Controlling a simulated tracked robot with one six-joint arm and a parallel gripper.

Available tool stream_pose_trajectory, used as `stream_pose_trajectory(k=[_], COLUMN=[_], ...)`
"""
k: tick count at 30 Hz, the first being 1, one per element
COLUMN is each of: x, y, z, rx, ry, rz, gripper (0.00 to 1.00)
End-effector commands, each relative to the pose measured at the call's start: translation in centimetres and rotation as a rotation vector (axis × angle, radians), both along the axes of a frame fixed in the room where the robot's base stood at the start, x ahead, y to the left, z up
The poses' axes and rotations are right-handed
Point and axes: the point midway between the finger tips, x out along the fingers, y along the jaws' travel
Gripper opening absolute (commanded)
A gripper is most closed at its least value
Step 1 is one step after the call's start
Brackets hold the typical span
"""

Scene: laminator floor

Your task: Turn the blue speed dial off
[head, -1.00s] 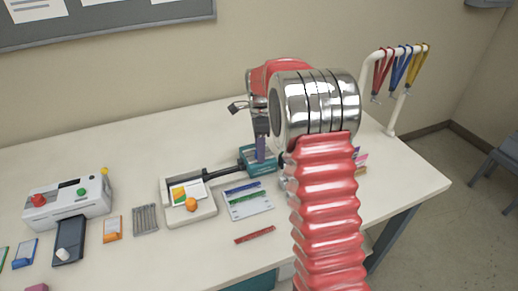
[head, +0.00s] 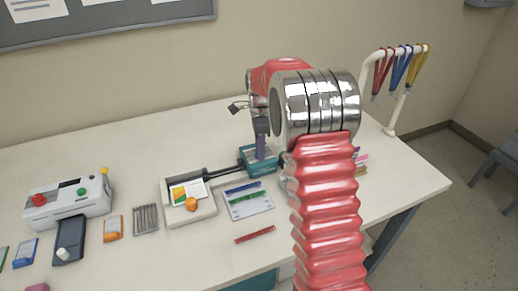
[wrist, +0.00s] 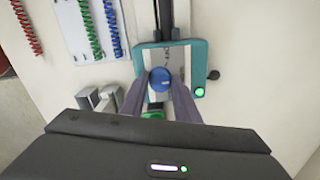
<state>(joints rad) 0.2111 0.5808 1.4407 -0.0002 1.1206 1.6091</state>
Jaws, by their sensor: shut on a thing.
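The blue speed dial (wrist: 160,79) is a round knob on the teal-framed unit (wrist: 207,62). My gripper (wrist: 160,86) points down at it, one finger on each side, and is shut on the dial. A green light (wrist: 199,92) glows on the unit's right corner in the wrist view. In the head view my gripper (head: 261,150) stands over the teal unit (head: 251,167) on the table. The dial is hidden there behind the fingers, and its pointer mark is too small to read.
A white tray (head: 206,214) with cards and an orange ball is left of the unit, joined by a dark bar. A sheet with coloured coils (head: 260,208) lies in front. A white machine (head: 90,212) stands at left, a lanyard rack (head: 390,117) at right. The table's back is clear.

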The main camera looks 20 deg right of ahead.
Motion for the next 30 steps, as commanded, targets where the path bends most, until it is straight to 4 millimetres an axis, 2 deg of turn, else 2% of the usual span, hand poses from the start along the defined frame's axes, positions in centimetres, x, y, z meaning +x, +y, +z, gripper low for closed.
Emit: stream_pose_trajectory(k=[11,30], x=[0.08,0.11], y=[-0.03,-0.09], z=[0.04,0.07], rx=[0.0,-0.001], ry=[-0.003,-0.004], rz=[0.165,0.743], gripper=[0.06,0.06])
